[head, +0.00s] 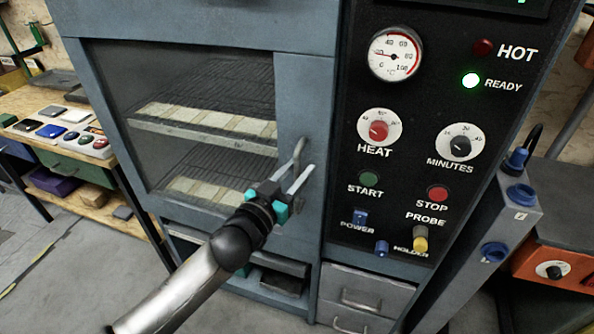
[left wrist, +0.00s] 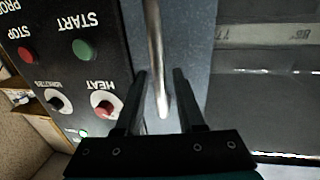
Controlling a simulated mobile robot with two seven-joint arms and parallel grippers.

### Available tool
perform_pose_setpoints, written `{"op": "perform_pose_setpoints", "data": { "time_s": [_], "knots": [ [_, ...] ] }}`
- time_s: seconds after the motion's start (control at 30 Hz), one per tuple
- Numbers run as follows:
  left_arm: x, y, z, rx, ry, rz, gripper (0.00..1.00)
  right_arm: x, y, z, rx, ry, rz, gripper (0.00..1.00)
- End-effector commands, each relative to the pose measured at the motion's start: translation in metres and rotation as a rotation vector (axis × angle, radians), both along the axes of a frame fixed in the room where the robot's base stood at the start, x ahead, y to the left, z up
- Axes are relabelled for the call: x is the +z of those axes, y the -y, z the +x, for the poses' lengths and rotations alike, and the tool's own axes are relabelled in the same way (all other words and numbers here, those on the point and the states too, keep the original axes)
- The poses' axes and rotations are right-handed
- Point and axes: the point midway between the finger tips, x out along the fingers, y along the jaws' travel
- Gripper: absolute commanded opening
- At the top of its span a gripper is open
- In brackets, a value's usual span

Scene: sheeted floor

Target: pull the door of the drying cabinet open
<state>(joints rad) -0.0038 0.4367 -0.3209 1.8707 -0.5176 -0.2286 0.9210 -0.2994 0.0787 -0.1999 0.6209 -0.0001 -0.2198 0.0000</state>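The drying cabinet's door (head: 295,100) has a blue-grey frame and a dark window, with pale slabs on racks behind it. It looks shut against the cabinet. Its metal bar handle (head: 299,152) is on the door's right side; it also shows in the left wrist view (left wrist: 155,45). In the left wrist view the handle's end lies between the two fingers (left wrist: 159,85), with a gap visible at least on the right. My right gripper is in neither view.
The control panel (head: 405,140) with dials, buttons and a lit green READY lamp is right of the door. A wooden bench (head: 75,110) with small items stands at left. Drawers (head: 365,292) are below the panel. Open floor (head: 60,270) lies front left.

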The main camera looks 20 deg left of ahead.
Motion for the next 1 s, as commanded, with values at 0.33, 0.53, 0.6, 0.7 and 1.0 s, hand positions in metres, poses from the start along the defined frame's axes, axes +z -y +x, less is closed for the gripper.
{"op": "perform_pose_setpoints", "data": {
  "time_s": [0.33,0.53,0.6,0.7,1.0],
  "knots": [
    [0.0000,0.0001,-0.0002,0.000,0.000,0.000,0.00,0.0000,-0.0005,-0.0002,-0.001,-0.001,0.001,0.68],
    [0.0000,0.0000,-0.0003,0.000,0.000,0.000,0.00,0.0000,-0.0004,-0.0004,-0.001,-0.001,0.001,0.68],
    [0.0000,0.0000,-0.0003,0.000,0.000,0.000,0.00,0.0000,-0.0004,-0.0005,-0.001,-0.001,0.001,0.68],
    [0.0000,0.0000,-0.0003,0.000,0.000,0.000,0.00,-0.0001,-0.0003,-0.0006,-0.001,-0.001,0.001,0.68],
    [0.0000,0.0000,-0.0003,0.000,0.000,0.000,0.00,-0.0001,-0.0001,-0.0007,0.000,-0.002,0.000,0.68]
  ]
}}
